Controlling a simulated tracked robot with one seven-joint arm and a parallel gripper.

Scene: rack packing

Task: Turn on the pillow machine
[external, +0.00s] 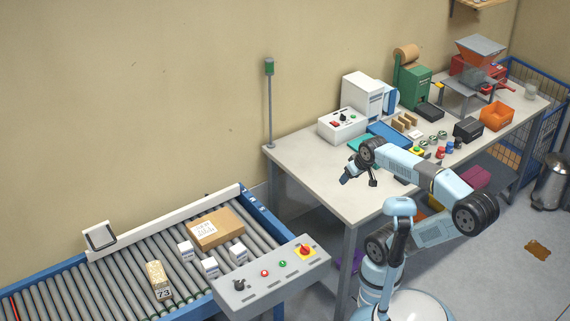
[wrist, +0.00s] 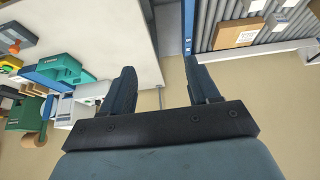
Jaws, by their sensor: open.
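A white box (external: 342,125) with a red switch, a dark knob and a green button on top stands at the back left of the table (external: 310,180). Just behind it is a taller white machine (external: 361,95) with a blue part on its right side. I cannot tell for certain which is the pillow machine. White housings (wrist: 85,100) show at the left of the wrist view. My gripper (external: 350,177) hangs over the table's front part, in front of these machines and apart from them. In the wrist view its two fingers (wrist: 163,82) are spread with nothing between them.
A roller conveyor (external: 120,275) with a carton (external: 214,228), small boxes and a control panel (external: 272,277) lies left. A green machine with a brown roll (external: 412,80), orange bin (external: 496,116) and several small items crowd the table's right. A thin post (external: 270,110) rises at its back-left corner.

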